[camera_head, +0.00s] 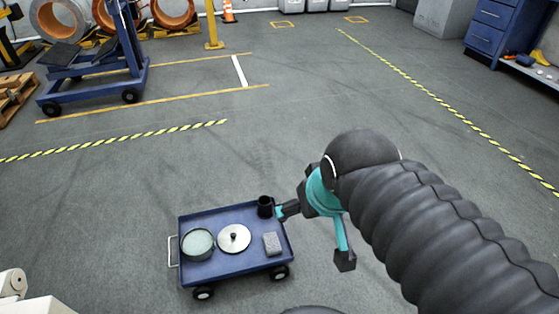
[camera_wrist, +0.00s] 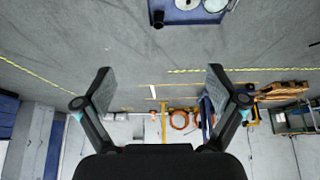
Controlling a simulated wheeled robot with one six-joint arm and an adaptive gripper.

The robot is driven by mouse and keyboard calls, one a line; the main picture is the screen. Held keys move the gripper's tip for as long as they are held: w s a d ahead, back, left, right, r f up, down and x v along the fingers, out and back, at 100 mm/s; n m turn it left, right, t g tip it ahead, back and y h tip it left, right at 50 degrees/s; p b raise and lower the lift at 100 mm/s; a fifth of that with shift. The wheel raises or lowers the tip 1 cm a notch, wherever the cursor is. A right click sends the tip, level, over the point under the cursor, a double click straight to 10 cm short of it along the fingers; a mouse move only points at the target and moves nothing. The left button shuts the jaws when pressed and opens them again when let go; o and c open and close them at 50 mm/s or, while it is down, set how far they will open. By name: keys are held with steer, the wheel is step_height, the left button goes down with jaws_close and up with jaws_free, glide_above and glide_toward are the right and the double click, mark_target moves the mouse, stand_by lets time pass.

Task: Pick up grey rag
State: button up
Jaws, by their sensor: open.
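A small grey rag (camera_head: 272,243), folded into a block, lies on the blue cart (camera_head: 227,270) near the right end of its top. My gripper (camera_head: 312,236) is open and empty at the right of the cart in the head view. One finger appears beside the black cup, the other hangs further right over the floor; whether the first touches the cup I cannot tell. In the wrist view my gripper (camera_wrist: 159,75) has its fingers wide apart with nothing between them. The rag is not visible there.
The cart also carries a black cup (camera_head: 265,206), a round metal lid (camera_head: 234,238) and a pot (camera_head: 197,243) with pale green contents. The cup (camera_wrist: 158,18) shows at the wrist view's top. Floor around the cart is clear. A blue wheeled stand (camera_head: 100,80) is far left.

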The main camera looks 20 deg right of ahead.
steer(key=w+f+g+b, duration=0.1)
steer(key=w+f+g, duration=0.25)
steer(key=f, duration=0.45)
steer(key=m+g+b, duration=0.2)
steer(key=m+b, duration=0.1)
steer(key=m, duration=1.5)
glide_toward(272, 242)
step_height(272, 242, down, 10)
steer(key=shift+w+f, duration=0.15)
steer(key=shift+f, duration=0.1)
